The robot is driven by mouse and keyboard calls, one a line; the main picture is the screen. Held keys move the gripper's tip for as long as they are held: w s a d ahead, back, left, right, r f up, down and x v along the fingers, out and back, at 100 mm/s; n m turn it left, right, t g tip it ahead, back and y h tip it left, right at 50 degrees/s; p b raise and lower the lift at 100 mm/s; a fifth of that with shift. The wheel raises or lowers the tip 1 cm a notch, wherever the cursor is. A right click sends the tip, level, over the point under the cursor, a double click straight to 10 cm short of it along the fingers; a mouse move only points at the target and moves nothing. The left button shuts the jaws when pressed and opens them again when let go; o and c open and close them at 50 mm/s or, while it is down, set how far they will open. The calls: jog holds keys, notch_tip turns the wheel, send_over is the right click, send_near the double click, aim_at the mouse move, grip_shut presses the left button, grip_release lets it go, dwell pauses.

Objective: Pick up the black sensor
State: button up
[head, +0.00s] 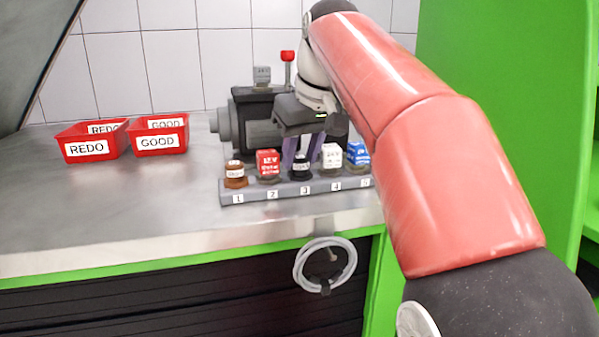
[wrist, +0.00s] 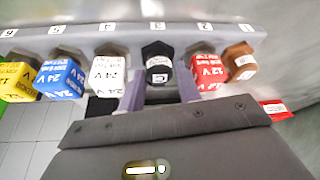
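The black sensor (head: 301,168) stands upright in slot 3 of the grey rack (head: 290,192). In the wrist view the black sensor (wrist: 158,66) is at the upper middle, with a white label facing the camera. My gripper (head: 301,150) hangs over slot 3, pointing down. In the wrist view the two purple fingers of my gripper (wrist: 160,84) are apart, one on each side of the black sensor's line, with a gap between them. I cannot tell whether the fingers touch the sensor.
A brown sensor (head: 235,174), red sensor (head: 268,164), white sensor (head: 331,159) and blue sensor (head: 357,155) share the rack. A yellow sensor (wrist: 18,80) shows in the wrist view. A dark pump (head: 255,118) stands behind. Red REDO (head: 90,149) and GOOD (head: 158,142) bins are left.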

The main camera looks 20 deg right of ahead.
aim_at(301, 157)
jog(key=c, duration=0.5)
notch_tip(301, 157, up, 10)
jog(key=p, duration=0.1)
dwell(0.7)
